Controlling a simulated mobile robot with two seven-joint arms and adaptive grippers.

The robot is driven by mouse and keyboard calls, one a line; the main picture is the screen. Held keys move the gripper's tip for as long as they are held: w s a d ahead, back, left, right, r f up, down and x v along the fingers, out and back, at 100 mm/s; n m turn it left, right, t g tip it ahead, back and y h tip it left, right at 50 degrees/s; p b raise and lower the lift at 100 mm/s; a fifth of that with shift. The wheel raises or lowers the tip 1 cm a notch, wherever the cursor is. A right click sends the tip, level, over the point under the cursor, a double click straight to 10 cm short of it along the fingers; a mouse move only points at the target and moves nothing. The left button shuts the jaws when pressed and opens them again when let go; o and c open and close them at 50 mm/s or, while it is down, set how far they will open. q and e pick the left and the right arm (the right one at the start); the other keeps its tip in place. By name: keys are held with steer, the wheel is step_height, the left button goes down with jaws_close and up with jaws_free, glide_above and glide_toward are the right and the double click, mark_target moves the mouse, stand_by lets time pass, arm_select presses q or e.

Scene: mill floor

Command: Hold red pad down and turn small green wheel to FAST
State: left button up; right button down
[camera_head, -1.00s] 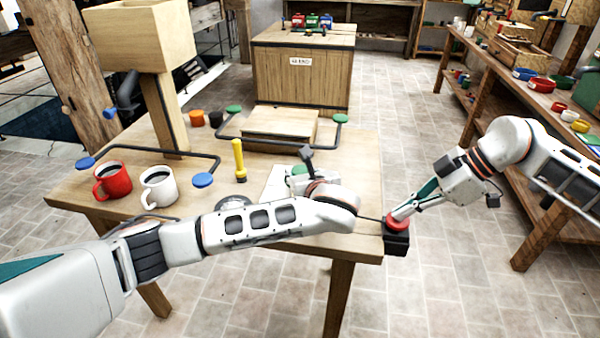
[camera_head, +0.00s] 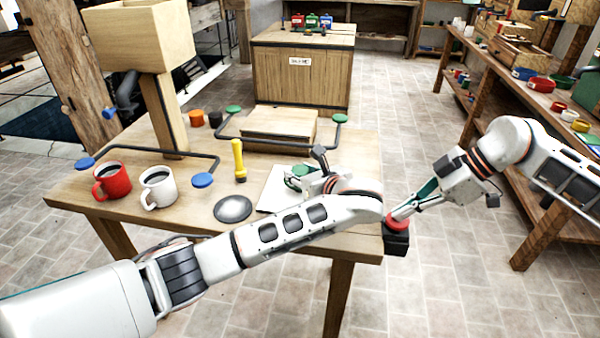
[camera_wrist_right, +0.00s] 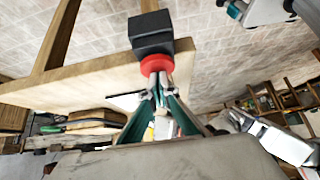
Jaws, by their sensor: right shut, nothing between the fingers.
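The red pad (camera_head: 397,225) sits on a black block (camera_head: 396,242) at the table's front right corner; the pad also shows in the right wrist view (camera_wrist_right: 156,64). My right gripper (camera_head: 402,214) is shut and empty, its fingertips against the pad; its fingers show in the right wrist view (camera_wrist_right: 160,84). The small green wheel (camera_head: 298,171) stands over a white plate (camera_head: 272,196) near the table's front. My left gripper (camera_head: 308,183) is at the wheel, coming from its right side. Its fingers are small and partly hidden, so I cannot tell whether they grip the wheel.
A grey disc (camera_head: 232,208) lies left of the plate, with a yellow-handled tool (camera_head: 239,160) behind it. A red mug (camera_head: 112,181) and a white mug (camera_head: 158,188) stand at the left. A wooden block (camera_head: 280,126) and bent dark rods with coloured discs lie further back.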

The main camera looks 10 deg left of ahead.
mark_target(299, 169)
arm_select(q)
steer(key=o, duration=0.4)
steer(key=shift+a+r, duration=0.1)
steer(key=shift+r, duration=0.15)
steer(key=shift+c, duration=0.2)
steer(key=shift+f, duration=0.15)
step_height(299, 169, up, 10)
steer(key=shift+r, duration=0.1)
